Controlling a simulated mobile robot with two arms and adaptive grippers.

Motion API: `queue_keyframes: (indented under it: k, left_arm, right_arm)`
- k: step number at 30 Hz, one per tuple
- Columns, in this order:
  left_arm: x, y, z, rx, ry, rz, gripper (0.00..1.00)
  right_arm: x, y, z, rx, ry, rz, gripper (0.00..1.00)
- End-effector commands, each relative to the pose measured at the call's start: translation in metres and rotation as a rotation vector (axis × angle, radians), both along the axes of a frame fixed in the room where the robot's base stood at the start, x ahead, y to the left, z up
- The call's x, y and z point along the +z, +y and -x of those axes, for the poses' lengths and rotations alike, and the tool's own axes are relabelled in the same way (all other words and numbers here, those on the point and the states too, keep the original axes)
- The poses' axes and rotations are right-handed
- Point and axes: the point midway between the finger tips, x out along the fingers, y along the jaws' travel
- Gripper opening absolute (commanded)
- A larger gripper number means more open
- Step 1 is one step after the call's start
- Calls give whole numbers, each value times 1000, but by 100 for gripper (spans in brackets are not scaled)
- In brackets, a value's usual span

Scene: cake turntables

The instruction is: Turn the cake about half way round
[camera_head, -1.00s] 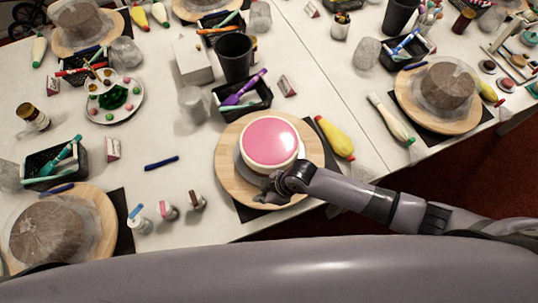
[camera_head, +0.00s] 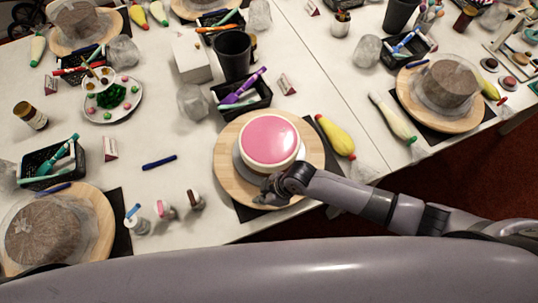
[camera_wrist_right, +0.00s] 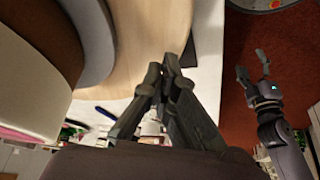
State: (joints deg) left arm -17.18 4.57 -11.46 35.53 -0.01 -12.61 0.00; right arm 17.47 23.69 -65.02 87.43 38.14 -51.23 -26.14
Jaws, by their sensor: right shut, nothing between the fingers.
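The pink-topped cake (camera_head: 270,140) with a pale side sits on a grey disc on the round wooden turntable (camera_head: 229,163), on a black mat at the table's front. In the right wrist view the cake (camera_wrist_right: 35,65) fills the left side and the turntable (camera_wrist_right: 140,40) the top. My right gripper (camera_head: 268,190) is shut and empty, at the turntable's near edge in front of the cake. Its fingertips (camera_wrist_right: 163,72) overlap the turntable's rim in the wrist view; I cannot tell whether they touch. My left gripper (camera_wrist_right: 252,68) shows only in the wrist view, open and empty over the red floor.
A yellow piping bag (camera_head: 336,136) lies right of the turntable. A black basket (camera_head: 242,98) stands behind it, and small bottles (camera_head: 167,209) stand to the left. Other cakes on turntables stand left (camera_head: 45,235) and right (camera_head: 445,88). The table's front edge is close.

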Motion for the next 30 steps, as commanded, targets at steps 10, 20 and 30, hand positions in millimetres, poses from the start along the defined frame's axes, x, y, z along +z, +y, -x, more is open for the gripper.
queue_keyframes:
  k: [10, 20, 30]
  left_arm:
    - [-5, 0, 0, 0, 0, 0, 63]
    - [0, 0, 0, 0, 0, -1, 63]
    - [0, 0, 0, 0, 0, 0, 63]
  right_arm:
    - [-8, -5, 1, 0, 2, 2, 0]
    - [-8, -51, 2, -1, 1, 2, 0]
    - [-8, -57, 2, 0, 1, -1, 0]
